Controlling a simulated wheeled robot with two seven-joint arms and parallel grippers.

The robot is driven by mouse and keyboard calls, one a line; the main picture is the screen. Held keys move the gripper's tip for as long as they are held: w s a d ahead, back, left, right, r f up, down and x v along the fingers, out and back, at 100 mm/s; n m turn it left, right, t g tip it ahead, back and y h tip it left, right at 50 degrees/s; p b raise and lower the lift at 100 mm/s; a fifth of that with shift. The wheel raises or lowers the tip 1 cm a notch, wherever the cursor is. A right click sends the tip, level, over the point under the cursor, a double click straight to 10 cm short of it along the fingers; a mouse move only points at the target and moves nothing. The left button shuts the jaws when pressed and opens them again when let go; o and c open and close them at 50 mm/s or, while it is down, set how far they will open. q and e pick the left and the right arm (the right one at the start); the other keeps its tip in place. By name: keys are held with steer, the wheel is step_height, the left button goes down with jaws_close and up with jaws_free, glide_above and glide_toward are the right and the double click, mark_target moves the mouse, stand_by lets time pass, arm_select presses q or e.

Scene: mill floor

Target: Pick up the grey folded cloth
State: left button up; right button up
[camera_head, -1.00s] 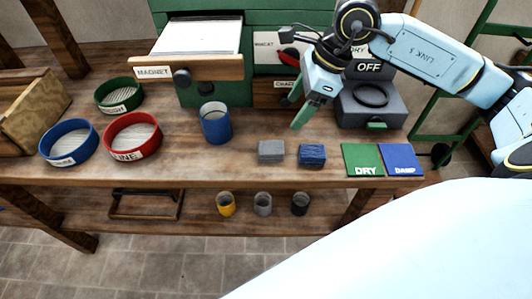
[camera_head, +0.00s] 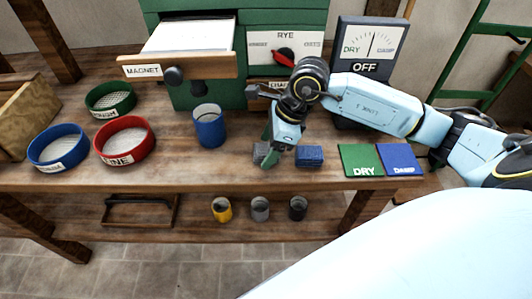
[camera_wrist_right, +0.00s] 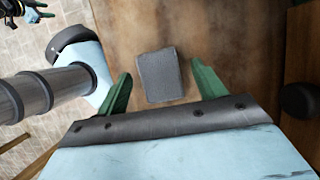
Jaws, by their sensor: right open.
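The grey folded cloth (camera_head: 261,152) lies on the wooden bench, partly hidden behind my right gripper in the head view. In the right wrist view the cloth (camera_wrist_right: 160,75) is a small grey block between the two green fingers, with gaps on both sides. My right gripper (camera_head: 270,157) is open and points down at the cloth; its fingers also show in the wrist view (camera_wrist_right: 163,88). I cannot tell the exact height of the fingertips above the bench.
A blue folded cloth (camera_head: 309,156) lies close to the right of the grey one. Green DRY (camera_head: 361,158) and blue DAMP (camera_head: 400,157) mats lie further right. A blue cup (camera_head: 209,128) stands left. A green cabinet (camera_head: 200,97) with an open MAGNET drawer stands behind.

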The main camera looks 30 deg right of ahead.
mark_target(269, 149)
steer(key=c, duration=1.1)
